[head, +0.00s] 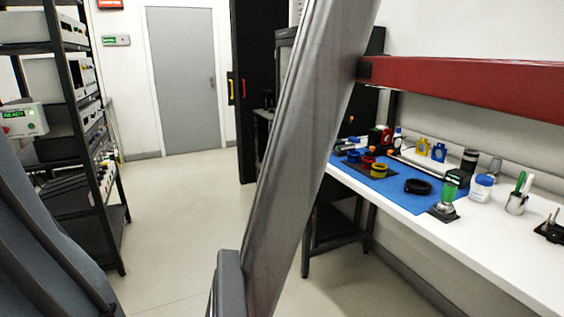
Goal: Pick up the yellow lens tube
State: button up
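A short yellow ring-shaped piece (379,172), which looks like the yellow lens tube, sits on the blue mat (400,198) on the white bench at the right. It stands beside a red one (368,162) and a blue one (353,156), on what looks like a dark base. My gripper is not in view.
A black ring (417,187) and a green-topped device (449,190) are on the mat's near part. A white jar (482,187) and a pen cup (516,204) stand to the right. A red beam (470,86) spans above the bench. Open floor (185,215) lies left; a black rack (110,180) borders it.

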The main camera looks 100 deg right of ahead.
aim_at(378, 172)
jog(key=z, duration=4.25)
